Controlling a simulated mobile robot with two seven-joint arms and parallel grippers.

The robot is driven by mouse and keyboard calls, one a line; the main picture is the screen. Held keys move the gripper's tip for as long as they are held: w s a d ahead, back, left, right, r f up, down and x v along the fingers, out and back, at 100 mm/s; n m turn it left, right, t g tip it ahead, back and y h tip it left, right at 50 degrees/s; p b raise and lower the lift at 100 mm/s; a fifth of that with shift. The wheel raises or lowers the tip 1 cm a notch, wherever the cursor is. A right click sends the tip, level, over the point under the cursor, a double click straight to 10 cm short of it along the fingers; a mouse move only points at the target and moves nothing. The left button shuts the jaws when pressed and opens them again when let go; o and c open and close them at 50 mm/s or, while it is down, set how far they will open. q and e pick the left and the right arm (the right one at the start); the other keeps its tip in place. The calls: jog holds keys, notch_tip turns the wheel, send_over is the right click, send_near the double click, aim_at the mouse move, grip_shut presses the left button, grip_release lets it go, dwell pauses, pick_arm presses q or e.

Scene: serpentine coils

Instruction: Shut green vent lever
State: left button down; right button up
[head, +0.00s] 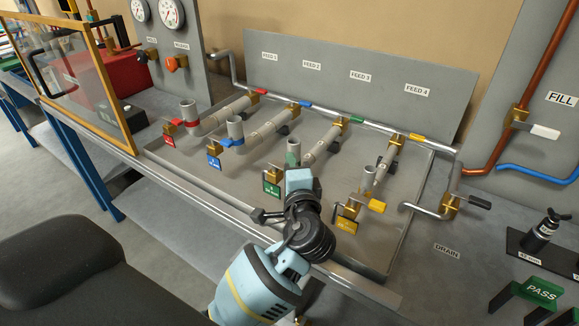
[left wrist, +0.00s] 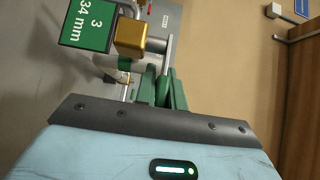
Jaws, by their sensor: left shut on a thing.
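The brass vent valve (head: 273,174) with the green tag (head: 270,189) stands at the front of the third coil, below the FEED 3 sign. In the left wrist view the tag (left wrist: 87,25) reads "3 34 mm" beside the brass body (left wrist: 130,38). My left gripper (head: 299,178) is just right of this valve, shut on a green part (left wrist: 148,88) that I take for the vent lever. The gripper hides most of the lever in the head view, so its angle cannot be told. My right gripper is not in view.
A yellow-tagged valve (head: 347,212) with a yellow lever (head: 376,206) stands close right of my left gripper. Blue-tagged (head: 214,150) and red-tagged (head: 169,133) valves stand to the left. A drain pipe (head: 425,210) is at the right. The tray's metal front edge (head: 358,285) runs below.

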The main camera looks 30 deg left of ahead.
pick_arm(q)
jog(key=shift+w+a+n+g+y, duration=0.1)
jog(key=shift+n+g+y, duration=0.3)
jog(key=shift+y, duration=0.1)
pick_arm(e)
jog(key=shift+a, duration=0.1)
pick_arm(q)
jog(key=c, duration=1.5)
grip_release()
jog(key=shift+s+d, duration=0.25)
jog(key=shift+d, duration=0.05)
jog(key=v, duration=0.7)
jog(key=shift+b, duration=0.4)
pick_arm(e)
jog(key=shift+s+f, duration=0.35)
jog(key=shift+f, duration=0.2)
pick_arm(q)
jog(key=shift+a, duration=0.1)
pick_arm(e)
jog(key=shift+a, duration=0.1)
